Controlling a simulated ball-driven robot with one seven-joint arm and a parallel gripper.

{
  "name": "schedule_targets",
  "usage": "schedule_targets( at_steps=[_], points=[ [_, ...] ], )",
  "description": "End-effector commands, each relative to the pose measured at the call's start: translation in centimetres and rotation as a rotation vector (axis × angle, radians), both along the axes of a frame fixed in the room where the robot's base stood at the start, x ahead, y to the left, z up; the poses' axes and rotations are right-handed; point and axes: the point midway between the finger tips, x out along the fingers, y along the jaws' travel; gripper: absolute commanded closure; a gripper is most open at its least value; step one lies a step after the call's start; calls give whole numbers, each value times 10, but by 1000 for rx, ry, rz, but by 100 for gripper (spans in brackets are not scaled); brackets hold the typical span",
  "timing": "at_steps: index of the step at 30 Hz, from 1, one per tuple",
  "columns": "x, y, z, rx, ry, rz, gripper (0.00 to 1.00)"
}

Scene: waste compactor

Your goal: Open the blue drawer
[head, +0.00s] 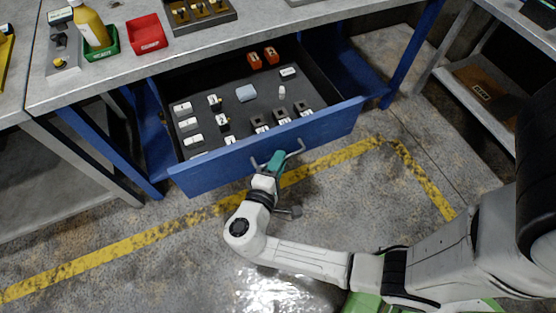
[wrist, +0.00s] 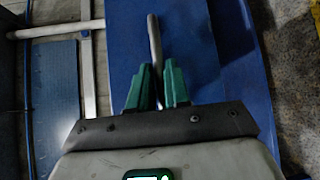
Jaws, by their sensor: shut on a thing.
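The blue drawer (head: 330,129) is pulled well out from under the grey workbench in the head view, and its inside shows. Its blue front also fills the middle of the wrist view (wrist: 200,30). A thin grey handle (wrist: 155,45) runs along the front and passes between my fingers. My gripper (head: 277,160) is at the drawer front, with green fingers. In the wrist view the gripper (wrist: 159,88) is shut on the handle.
On the workbench (head: 280,22) stand a red bin (head: 147,35), a green bin (head: 103,46) and a yellow bottle (head: 89,24). Floor before the drawer is clear.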

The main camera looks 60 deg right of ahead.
Motion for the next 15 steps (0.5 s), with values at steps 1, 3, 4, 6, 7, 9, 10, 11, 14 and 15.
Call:
schedule_targets(
  at_steps=[1,3,4,6,7,9,10,11,14,15],
  points=[
    [0,0,-1,2,2,2,82],
    [0,0,-1,2,2,1,75],
    [0,0,-1,1,2,1,72],
    [0,0,-1,1,1,1,66],
    [0,0,-1,1,1,1,63],
    [0,0,0,1,1,1,62],
    [0,0,0,1,1,1,62],
    [0,0,0,1,1,1,62],
    [0,0,0,0,1,1,62],
    [0,1,0,0,0,1,62]
  ],
)
